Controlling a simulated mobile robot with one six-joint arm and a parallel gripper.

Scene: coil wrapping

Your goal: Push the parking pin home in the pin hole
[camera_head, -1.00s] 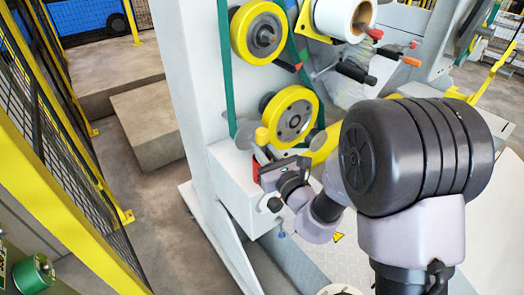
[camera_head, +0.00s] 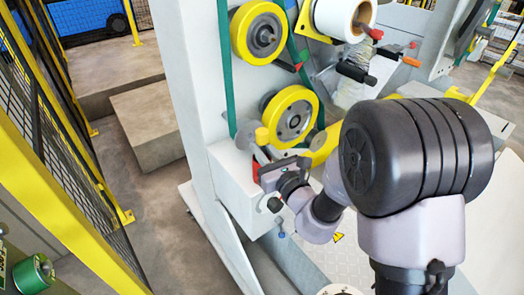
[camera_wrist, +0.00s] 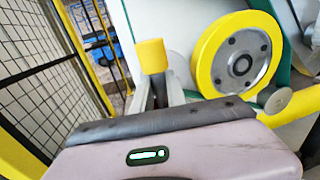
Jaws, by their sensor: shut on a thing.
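The parking pin shows as a yellow cylindrical head (camera_wrist: 152,56) in the wrist view, standing at the tips of my gripper (camera_wrist: 155,90). In the head view the same yellow head (camera_head: 262,135) is at the far end of my gripper (camera_head: 257,152), beside the white machine frame. The gripper is shut on the pin. The pin's lower part is hidden by the fingers. The pin hole cannot be made out in either view, so I cannot tell how deep the pin sits.
A yellow-rimmed wheel (camera_head: 290,117) is close to the right of the pin, with another yellow wheel (camera_head: 258,33) above it. The white machine column (camera_head: 192,70) stands behind. A yellow-framed mesh fence (camera_head: 70,165) runs along the left. Open concrete floor (camera_head: 160,225) lies between.

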